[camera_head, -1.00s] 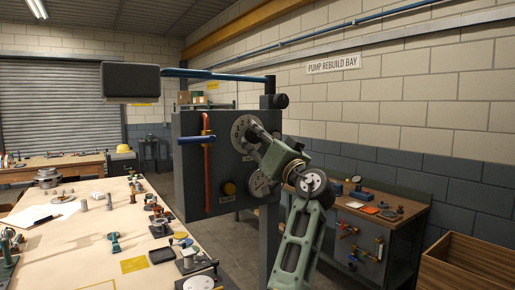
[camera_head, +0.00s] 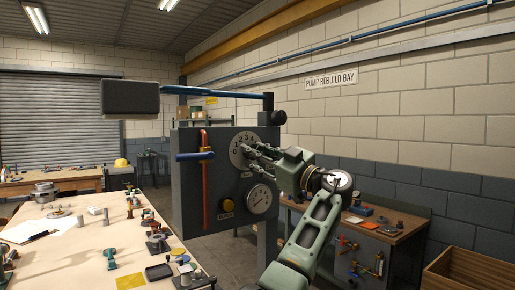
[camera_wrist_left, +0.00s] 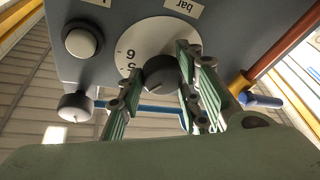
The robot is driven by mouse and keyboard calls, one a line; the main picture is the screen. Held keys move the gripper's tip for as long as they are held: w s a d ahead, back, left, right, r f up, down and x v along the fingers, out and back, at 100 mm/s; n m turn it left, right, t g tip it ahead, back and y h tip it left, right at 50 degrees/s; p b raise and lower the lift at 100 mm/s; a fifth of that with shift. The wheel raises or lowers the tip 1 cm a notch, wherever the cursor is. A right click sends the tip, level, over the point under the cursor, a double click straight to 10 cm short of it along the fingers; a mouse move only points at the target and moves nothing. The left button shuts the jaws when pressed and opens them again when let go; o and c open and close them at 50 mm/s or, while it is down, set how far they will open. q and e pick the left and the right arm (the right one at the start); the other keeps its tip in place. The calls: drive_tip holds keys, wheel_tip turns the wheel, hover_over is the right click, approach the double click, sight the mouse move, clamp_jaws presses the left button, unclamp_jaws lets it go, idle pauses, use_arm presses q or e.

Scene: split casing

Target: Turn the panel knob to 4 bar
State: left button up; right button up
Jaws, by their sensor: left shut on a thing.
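The grey panel (camera_head: 188,205) stands in the middle of the head view. Its white numbered dial (camera_head: 238,157) is at the upper right of the panel face. My left gripper (camera_head: 256,153) reaches it from the right and hides the knob there. The dial (camera_wrist_left: 128,48) shows 5 and 6 beside the knob; the fingers cover other numbers. The knob's setting cannot be read. My right gripper is out of view.
A red pipe (camera_head: 205,190) with a blue handle (camera_head: 194,156) runs down the panel's left. A workbench (camera_head: 85,245) with several parts stands at left.

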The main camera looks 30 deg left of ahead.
use_arm(q)
drive_tip(key=shift+d+r+n+p, duration=0.1)
drive_tip(key=shift+r+n+p, duration=0.15)
drive_tip(key=shift+n+p, duration=0.35)
drive_tip(key=o, duration=0.8)
drive_tip(key=shift+o, duration=1.2)
drive_tip(key=shift+w+f+g, duration=0.1)
drive_tip(key=shift+w+g, duration=0.15)
drive_tip(key=shift+g, duration=0.05)
drive_tip(key=v, duration=1.2)
drive_tip(key=shift+s, duration=0.1)
